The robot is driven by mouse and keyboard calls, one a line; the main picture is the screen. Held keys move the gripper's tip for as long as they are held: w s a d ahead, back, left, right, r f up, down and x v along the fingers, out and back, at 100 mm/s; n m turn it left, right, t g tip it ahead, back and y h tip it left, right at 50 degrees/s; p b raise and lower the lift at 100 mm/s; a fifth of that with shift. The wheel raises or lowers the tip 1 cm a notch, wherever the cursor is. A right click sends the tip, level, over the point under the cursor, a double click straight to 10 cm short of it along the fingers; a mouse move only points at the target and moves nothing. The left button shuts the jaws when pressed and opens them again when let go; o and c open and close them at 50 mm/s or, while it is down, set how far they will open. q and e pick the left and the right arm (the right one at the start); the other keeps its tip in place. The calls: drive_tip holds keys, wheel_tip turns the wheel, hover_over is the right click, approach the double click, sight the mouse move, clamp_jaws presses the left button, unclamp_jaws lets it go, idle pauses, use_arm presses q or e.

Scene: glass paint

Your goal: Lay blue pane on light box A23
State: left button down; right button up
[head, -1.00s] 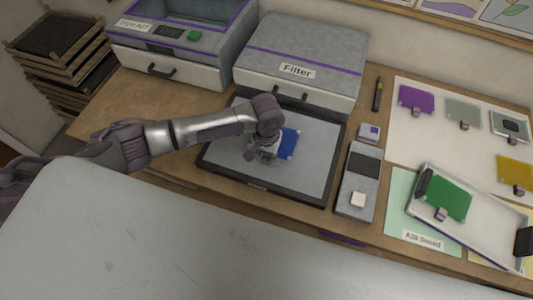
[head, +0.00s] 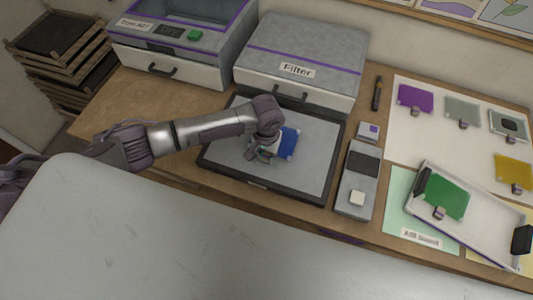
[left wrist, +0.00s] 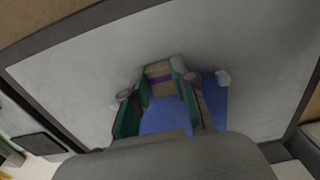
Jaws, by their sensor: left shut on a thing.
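The blue pane (head: 288,143) is over the grey panel of the light box (head: 315,170), near its middle. In the left wrist view the blue pane (left wrist: 218,100) shows between and beside my fingers, and the light box surface (left wrist: 75,75) spreads around it. My left gripper (head: 266,151) is shut on the pane's small tab (left wrist: 160,78), with a finger on either side. The pane looks flat and close to the panel; I cannot tell whether it touches. My wrist hides part of the pane. My right gripper is not in view.
A grey Filter cabinet (head: 303,48) stands behind the light box. A grey device (head: 358,180) lies to its right. A white tray (head: 480,232) with a green pane (head: 446,196) is farther right, near purple (head: 415,98) and yellow (head: 515,172) panes.

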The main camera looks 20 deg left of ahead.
use_arm(q)
drive_tip(key=shift+f, duration=0.15)
idle(0.3)
drive_tip(key=c, duration=0.8)
unclamp_jaws()
drive_tip(key=shift+c, duration=0.2)
wheel_tip(320, 180, up, 21)
drive_tip(key=p, duration=0.5)
